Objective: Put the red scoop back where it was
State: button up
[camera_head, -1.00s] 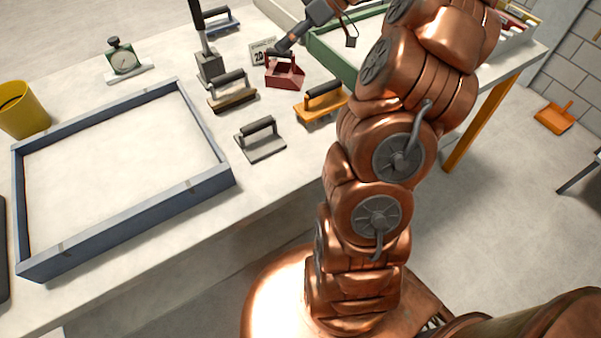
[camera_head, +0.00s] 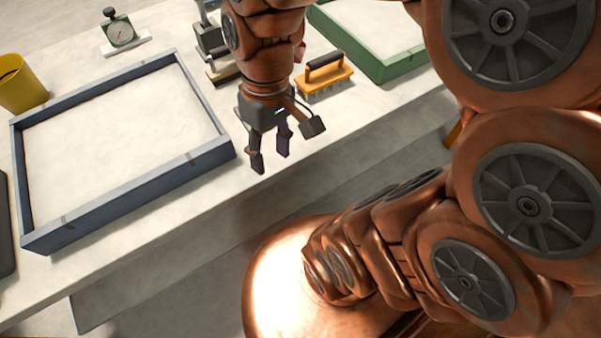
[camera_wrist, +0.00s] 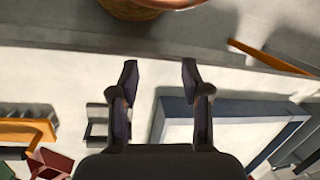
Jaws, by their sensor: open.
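The red scoop (camera_wrist: 50,163) shows at the lower left edge of the wrist view, partly cut off. In the head view only a sliver of red (camera_head: 300,52) shows beside my arm; the rest is hidden behind it. My gripper (camera_head: 284,146) is open and empty, its fingers pointing down near the front edge of the table. In the wrist view my gripper's two fingers (camera_wrist: 160,72) stand apart with nothing between them. The scoop is apart from my gripper, on the table side.
A blue-framed sandbed (camera_head: 200,172) lies left of my gripper. An orange brush (camera_head: 325,78) stands to its right, with a green-framed bed (camera_head: 385,72) behind. A grey float (camera_wrist: 97,128) lies close by. A dial gauge (camera_head: 120,33) and yellow cup (camera_head: 20,85) are at the left.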

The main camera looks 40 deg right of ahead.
jog(key=s+d+f+m+h, duration=0.1)
jog(key=s+f, duration=0.1)
jog(key=s, duration=0.4)
jog(key=shift+d+f+m+h, duration=0.15)
jog(key=shift+d+m+h, duration=0.25)
notch_tip(320, 180, up, 9)
jog(key=p, duration=0.9)
jog(key=shift+c, duration=0.5)
jog(key=shift+d, duration=0.1)
